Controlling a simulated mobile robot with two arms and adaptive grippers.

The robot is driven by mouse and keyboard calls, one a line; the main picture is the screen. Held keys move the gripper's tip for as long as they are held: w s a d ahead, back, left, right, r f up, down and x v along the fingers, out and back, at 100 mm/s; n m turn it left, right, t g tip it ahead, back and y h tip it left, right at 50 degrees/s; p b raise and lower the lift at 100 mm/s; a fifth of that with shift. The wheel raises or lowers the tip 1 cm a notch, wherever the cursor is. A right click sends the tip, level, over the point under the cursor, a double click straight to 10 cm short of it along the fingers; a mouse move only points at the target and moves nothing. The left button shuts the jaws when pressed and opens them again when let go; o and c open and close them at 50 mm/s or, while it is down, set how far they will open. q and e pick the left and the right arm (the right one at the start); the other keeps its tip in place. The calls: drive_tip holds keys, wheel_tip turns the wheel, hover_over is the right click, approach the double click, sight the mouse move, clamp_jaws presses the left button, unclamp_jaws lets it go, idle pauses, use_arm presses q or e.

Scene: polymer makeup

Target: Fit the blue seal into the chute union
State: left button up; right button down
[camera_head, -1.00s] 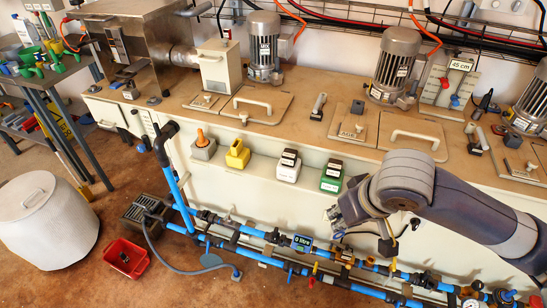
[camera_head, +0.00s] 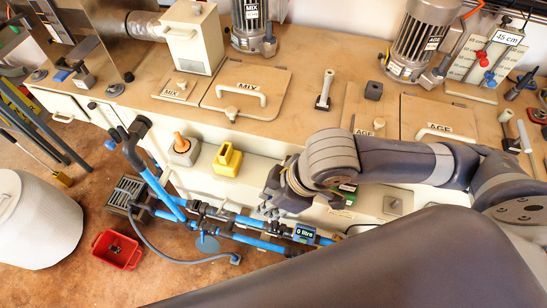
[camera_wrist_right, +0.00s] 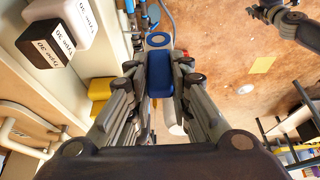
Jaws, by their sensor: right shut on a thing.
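My right gripper (camera_head: 275,198) hangs in front of the bench, above the blue pipes. In the right wrist view the right gripper (camera_wrist_right: 160,80) is shut on a blue block-like piece, which I take as the blue seal (camera_wrist_right: 160,70). A blue ring (camera_wrist_right: 158,40) shows just past the fingertips, with brown showing through its middle; I cannot tell for sure whether it belongs to the held piece. The seal is hidden in the head view. I cannot make out the chute union. A gripper, seemingly my left one (camera_wrist_right: 270,12), shows at the wrist view's top right; its opening is unclear.
Blue pipes (camera_head: 255,240) run low in front of the bench (camera_head: 180,110). A yellow block (camera_head: 227,160) and a grey socket with an orange plug (camera_head: 183,150) sit on the ledge. A red tray (camera_head: 117,250) and a pale bin (camera_head: 38,220) stand on the floor.

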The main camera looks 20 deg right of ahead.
drive_tip(key=shift+w+d+f+p, duration=0.25)
drive_tip(key=shift+w+d+f, duration=0.45)
drive_tip(key=shift+w, duration=1.65)
drive_tip(key=shift+w+d+f+p, duration=0.2)
drive_tip(key=shift+w+d+f, duration=0.5)
drive_tip(key=shift+w, duration=1.7)
drive_tip(key=shift+w+d+f+p, duration=0.3)
drive_tip(key=shift+w+f, duration=0.7)
drive_tip(key=shift+w, duration=1.35)
drive_tip(key=shift+f, duration=0.1)
drive_tip(key=c, duration=1.5)
unclamp_jaws()
drive_tip(key=shift+o, duration=0.2)
drive_tip(key=v, duration=1.2)
drive_tip(key=shift+d, duration=0.15)
drive_tip(key=shift+s, duration=0.1)
